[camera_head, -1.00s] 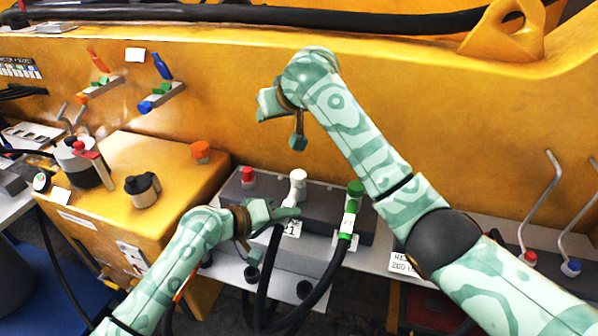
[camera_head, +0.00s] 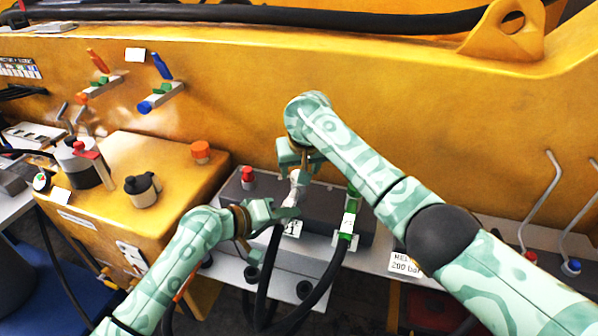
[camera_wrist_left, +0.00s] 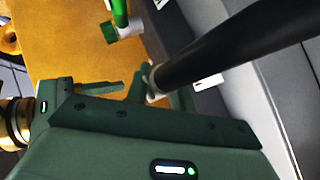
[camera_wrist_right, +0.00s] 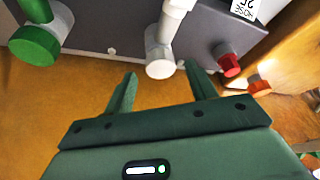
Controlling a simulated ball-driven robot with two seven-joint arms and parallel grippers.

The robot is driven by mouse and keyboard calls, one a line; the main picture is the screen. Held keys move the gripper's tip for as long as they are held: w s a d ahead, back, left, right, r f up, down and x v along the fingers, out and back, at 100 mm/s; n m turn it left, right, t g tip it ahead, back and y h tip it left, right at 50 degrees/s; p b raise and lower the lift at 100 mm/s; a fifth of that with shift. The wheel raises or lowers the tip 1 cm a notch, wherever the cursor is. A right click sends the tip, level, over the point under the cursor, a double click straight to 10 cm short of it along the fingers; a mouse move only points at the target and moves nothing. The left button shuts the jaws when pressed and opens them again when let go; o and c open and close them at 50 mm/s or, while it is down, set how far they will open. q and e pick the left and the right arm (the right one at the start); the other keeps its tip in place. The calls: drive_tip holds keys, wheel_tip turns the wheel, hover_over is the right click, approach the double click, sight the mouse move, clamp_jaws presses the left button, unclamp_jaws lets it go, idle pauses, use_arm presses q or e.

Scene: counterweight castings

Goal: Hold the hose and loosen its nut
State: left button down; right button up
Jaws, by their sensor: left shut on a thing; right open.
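The black hose (camera_head: 267,262) runs up to a white fitting (camera_head: 298,183) on the dark grey block. My left gripper (camera_head: 280,212) is shut on the hose just below this fitting. The left wrist view shows the hose (camera_wrist_left: 225,45) passing between its fingers, partly hidden. My right gripper (camera_head: 299,172) is open, above and behind the white fitting. In the right wrist view its fingers (camera_wrist_right: 163,82) point at the round white end (camera_wrist_right: 159,62), which lies just beyond and between the tips. I cannot tell whether they touch it. The nut cannot be told apart from the fitting.
A red knob (camera_head: 248,176) is close on the left. The orange knob (camera_head: 201,151) sits on a yellow box. The yellow wall (camera_head: 400,120) rises right behind.

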drive_tip(key=shift+x, duration=1.05)
drive_tip(key=c, duration=1)
drive_tip(key=shift+n, duration=0.4)
drive_tip(key=n+y, duration=0.1)
drive_tip(key=n, duration=0.1)
drive_tip(key=shift+d+n+g, duration=0.1)
drive_tip(key=shift+n+g, duration=0.2)
drive_tip(key=shift+w+d+n+g+y, duration=0.1)
drive_tip(key=shift+n+g+y, duration=0.15)
drive_tip(key=shift+n, duration=0.7)
drive_tip(key=shift+w+n+g+y, duration=0.15)
drive_tip(key=shift+n+y, duration=0.2)
drive_tip(key=shift+n, duration=0.6)
drive_tip(key=shift+s, duration=0.1)
